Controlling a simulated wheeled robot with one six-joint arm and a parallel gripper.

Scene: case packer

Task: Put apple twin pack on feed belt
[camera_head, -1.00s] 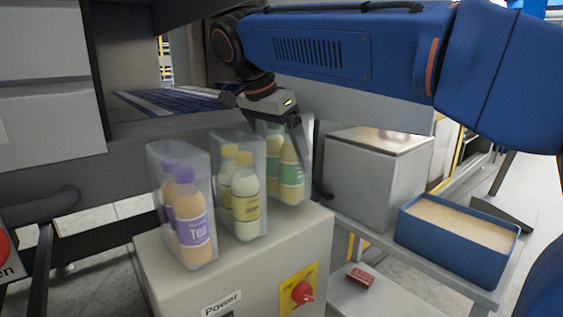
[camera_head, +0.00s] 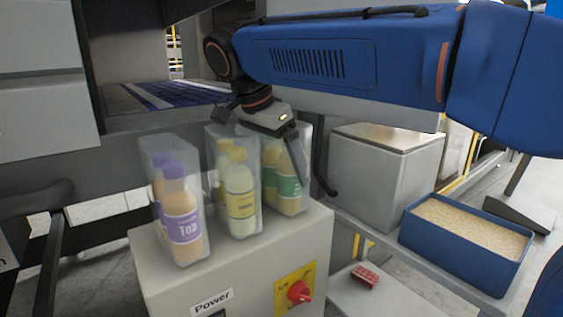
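Three clear twin packs of bottles stand in a row on top of a beige cabinet (camera_head: 250,262). The rear right one has green labels (camera_head: 291,205) and looks like the apple pack, though I cannot read its label. My gripper (camera_head: 284,160) is over this pack, tilted, with one finger reaching down along its right side. The other finger is hidden, so I cannot tell whether it grips the pack. The feed belt (camera_head: 185,95), blue with pale stripes, lies inside the machine opening at the back left.
A yellow-labelled pack (camera_head: 240,205) stands close to the left of the green one, and a purple-labelled tea pack (camera_head: 184,228) stands in front left. A red knob (camera_head: 299,291) is on the cabinet front. A grey box (camera_head: 380,180) and blue tray (camera_head: 440,262) stand at right.

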